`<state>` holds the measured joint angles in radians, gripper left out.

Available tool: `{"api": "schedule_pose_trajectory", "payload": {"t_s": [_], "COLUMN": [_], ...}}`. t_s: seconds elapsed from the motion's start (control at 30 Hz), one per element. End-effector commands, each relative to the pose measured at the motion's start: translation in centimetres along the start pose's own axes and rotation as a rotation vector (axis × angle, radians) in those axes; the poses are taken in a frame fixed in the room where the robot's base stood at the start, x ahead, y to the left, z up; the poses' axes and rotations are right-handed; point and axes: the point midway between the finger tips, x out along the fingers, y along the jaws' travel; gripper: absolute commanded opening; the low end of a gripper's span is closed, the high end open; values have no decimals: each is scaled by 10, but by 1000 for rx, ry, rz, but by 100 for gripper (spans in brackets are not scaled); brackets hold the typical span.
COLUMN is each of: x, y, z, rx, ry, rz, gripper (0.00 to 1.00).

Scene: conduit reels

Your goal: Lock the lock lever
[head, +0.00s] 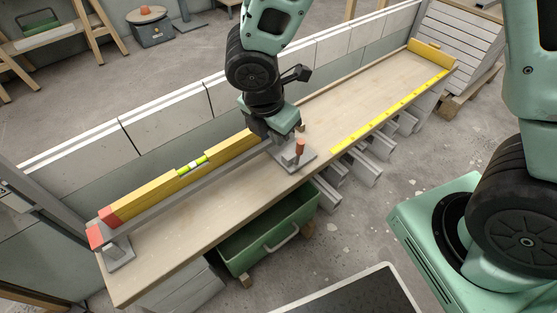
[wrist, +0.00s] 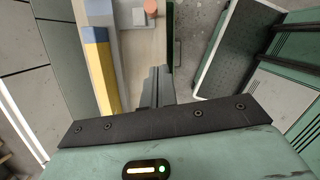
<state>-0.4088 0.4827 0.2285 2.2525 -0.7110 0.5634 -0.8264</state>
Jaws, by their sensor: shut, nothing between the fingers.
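The lock lever (head: 300,147) shows as a short orange-brown upright handle on a grey plate (head: 303,164) near the middle of the bench. In the wrist view its orange round top (wrist: 155,22) is near the upper edge. My gripper (head: 268,137) is low over the bench, just left of the lever and close to the plate. In the wrist view its narrow grey fingers (wrist: 157,78) are together and empty, apart from the lever. In the head view the fingertips are partly hidden, and I cannot tell whether they touch anything.
A yellow spirit level (head: 150,188) with a red end lies along a grey rail (head: 170,200), left of my gripper. A low wall (head: 160,125) runs behind the bench. A green drawer (head: 270,235) stands below the front edge. The bench's right half (head: 345,95) is mostly clear.

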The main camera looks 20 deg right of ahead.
Motion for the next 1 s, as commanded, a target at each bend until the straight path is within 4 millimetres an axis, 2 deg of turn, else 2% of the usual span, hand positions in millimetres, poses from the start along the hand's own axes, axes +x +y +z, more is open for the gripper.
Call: {"api": "schedule_pose_trajectory", "payload": {"t_s": [0.33,0.47,0.57,1.0], "x": [2,8,21,110], "y": [1,1,0,0], "z": [0,0,-1,-1], "rx": [-9,-9,-8,-8], "ry": [-2,-2,-2,-2], "rz": [1,0,-3,-2], "gripper": [0,0,0,0]}}
